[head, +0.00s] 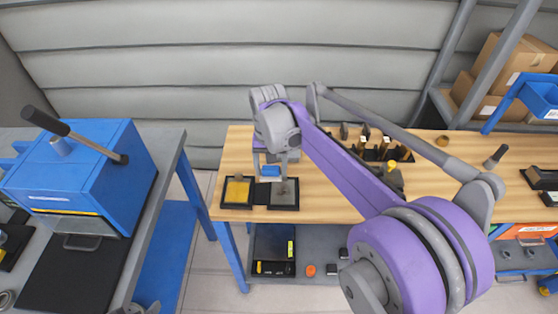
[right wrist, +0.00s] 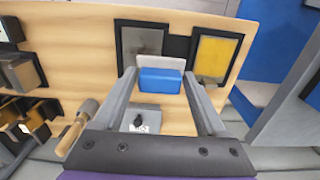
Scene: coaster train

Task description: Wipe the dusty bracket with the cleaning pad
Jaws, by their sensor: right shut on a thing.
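My right gripper (head: 272,163) is above the front left of the wooden table. It is shut on the cleaning pad, a blue block (head: 270,171) with a pale edge, which also shows between the fingers in the right wrist view (right wrist: 160,81). Close by is a black tray with a dull grey surface (head: 284,189), also in the wrist view (right wrist: 143,40). A pale grey block with a dark knob (right wrist: 141,119) shows below the pad in the wrist view. I cannot tell for sure which piece is the dusty bracket, or whether the pad touches anything. My left gripper is out of view.
A black tray with a yellow surface (head: 238,191) adjoins the grey one. Small dark fixtures (head: 380,150) stand farther right on the wooden table (head: 325,190). A blue lever machine (head: 85,165) stands on the left table, across a gap. Boxes sit on a shelf at back right.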

